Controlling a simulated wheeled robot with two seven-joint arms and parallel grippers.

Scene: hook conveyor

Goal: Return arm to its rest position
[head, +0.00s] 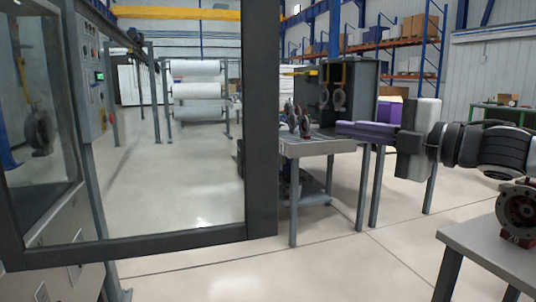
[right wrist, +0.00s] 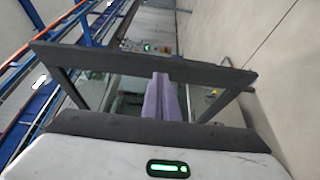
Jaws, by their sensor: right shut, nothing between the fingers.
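My right arm comes in from the right in the head view. Its gripper (head: 350,128) has purple fingers that point left, level, in the air in front of a grey work table (head: 320,148). The fingers lie together and hold nothing. In the right wrist view the purple fingers (right wrist: 163,98) also show side by side with nothing between them. My left arm and gripper are not in view.
A large dark-framed glass panel (head: 262,130) stands close at the left. Flanged parts (head: 300,120) stand on the work table, and others (head: 339,97) hang behind it. A dark red flanged part (head: 518,212) sits on a near table (head: 480,245) at the right, below my arm.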

